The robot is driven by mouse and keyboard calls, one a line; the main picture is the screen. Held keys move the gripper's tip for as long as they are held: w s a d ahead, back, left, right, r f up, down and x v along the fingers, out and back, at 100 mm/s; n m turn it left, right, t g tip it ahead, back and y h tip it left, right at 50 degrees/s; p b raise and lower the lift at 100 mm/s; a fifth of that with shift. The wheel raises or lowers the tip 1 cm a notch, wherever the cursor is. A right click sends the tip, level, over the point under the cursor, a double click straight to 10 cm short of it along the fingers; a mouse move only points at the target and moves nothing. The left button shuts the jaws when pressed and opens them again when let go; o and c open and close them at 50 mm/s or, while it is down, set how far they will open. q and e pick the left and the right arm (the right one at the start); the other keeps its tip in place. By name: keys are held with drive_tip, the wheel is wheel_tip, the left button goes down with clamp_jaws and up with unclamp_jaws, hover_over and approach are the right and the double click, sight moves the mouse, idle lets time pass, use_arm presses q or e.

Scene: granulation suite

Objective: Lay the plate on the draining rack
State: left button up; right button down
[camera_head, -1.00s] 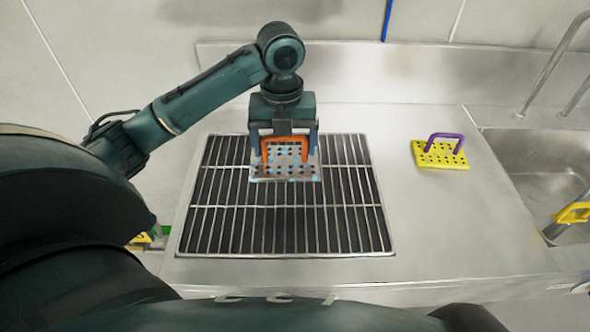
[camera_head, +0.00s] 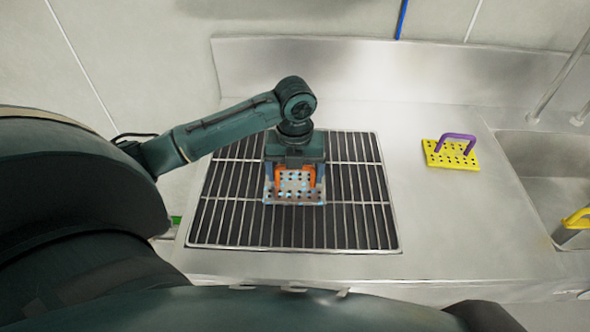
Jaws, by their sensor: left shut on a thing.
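A grey perforated plate (camera_head: 294,196) with an orange handle is in my left gripper (camera_head: 294,176). The gripper is shut on the handle, with one finger at each side. The plate is over the middle of the draining rack (camera_head: 349,238), a dark grid with metal bars set in the counter. I cannot tell whether the plate touches the bars. A second plate, yellow with holes and a purple handle (camera_head: 450,154), lies on the counter to the right of the rack. My right gripper is not in view.
A sink basin (camera_head: 552,185) with a tap is at the right, and a yellow-handled thing (camera_head: 577,219) shows at its edge. The steel counter (camera_head: 430,220) between rack and sink is clear in front of the yellow plate. A backsplash (camera_head: 330,68) stands behind.

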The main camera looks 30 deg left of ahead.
use_arm(q)
drive_tip(key=o, duration=1.1)
wheel_tip(320, 180, up, 12)
drive_tip(key=shift+r, duration=0.1)
drive_tip(key=shift+s, duration=0.15)
